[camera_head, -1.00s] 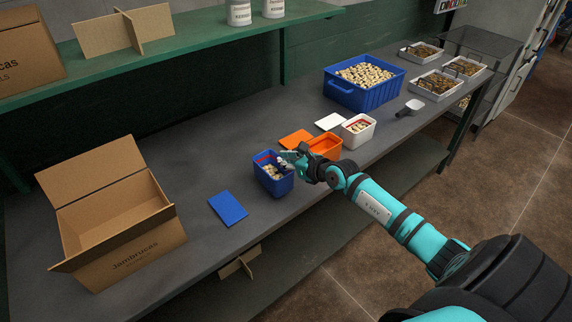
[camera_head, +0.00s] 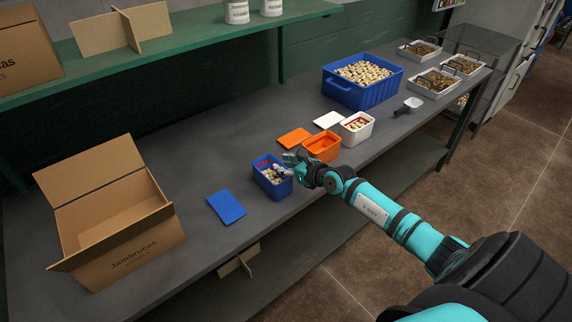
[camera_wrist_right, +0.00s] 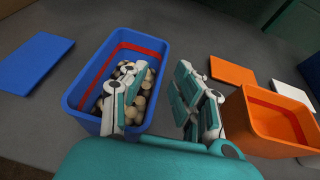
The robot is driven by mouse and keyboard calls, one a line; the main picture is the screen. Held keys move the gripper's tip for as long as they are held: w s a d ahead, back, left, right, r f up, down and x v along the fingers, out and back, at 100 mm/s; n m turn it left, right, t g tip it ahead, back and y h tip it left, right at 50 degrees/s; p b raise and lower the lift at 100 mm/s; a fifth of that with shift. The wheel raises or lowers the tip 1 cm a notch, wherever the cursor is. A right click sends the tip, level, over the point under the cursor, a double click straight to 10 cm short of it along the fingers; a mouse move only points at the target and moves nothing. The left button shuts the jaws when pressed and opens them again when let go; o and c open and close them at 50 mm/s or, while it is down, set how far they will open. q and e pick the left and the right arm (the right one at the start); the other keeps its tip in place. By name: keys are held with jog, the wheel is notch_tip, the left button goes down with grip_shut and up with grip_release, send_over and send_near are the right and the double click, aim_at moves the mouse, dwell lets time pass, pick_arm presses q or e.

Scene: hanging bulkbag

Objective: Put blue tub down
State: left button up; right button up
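The blue tub (camera_head: 272,187) stands upright on the grey table, with pale round pieces inside and a red line around its inner wall. My right gripper (camera_head: 285,166) is at the tub's right wall. In the right wrist view, my right gripper (camera_wrist_right: 158,98) has its fingers spread across the wall of the blue tub (camera_wrist_right: 165,62). One finger is over the inside and the other is outside, with visible gaps to the wall. My left gripper is not in view.
A blue lid (camera_head: 226,206) lies left of the tub. An orange tub (camera_head: 322,150) and white tub (camera_head: 356,132) stand to the right, near orange (camera_head: 294,138) and white (camera_head: 328,119) lids. An open cardboard box (camera_head: 125,245) is at left; a large blue bin (camera_head: 365,94) stands farther back.

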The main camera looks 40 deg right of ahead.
jog(key=v, duration=1.2)
jog(key=s+a+f+m+g+h, duration=0.1)
jog(key=s+f+m, duration=0.4)
jog(key=f+m, duration=0.5)
jog(key=s+a+f+m+g+h, duration=0.1)
jog(key=s+f+m, duration=0.4)
jog(key=f, duration=0.8)
jog(key=s+f+m+g+h, duration=0.15)
jog(key=s+f+m, duration=0.35)
jog(key=f+m, duration=0.5)
jog(key=s+a+f+m+g, duration=0.3)
jog(key=s+a+f, duration=0.2)
jog(key=s, duration=0.4)
jog(key=s+a+f+m+g+y, duration=0.1)
jog(key=s+a+f+m+g, duration=0.1)
jog(key=s+a+f, duration=0.3)
jog(key=s+a+f+m+g, duration=0.3)
jog(key=s+a+f+m, duration=0.2)
jog(key=s, duration=0.9)
notch_tip(320, 180, down, 3)
jog(key=shift+a+f+g, duration=0.1)
jog(key=shift+a+g, duration=0.25)
jog(key=shift+a, duration=0.05)
jog(key=shift+y, duration=0.25)
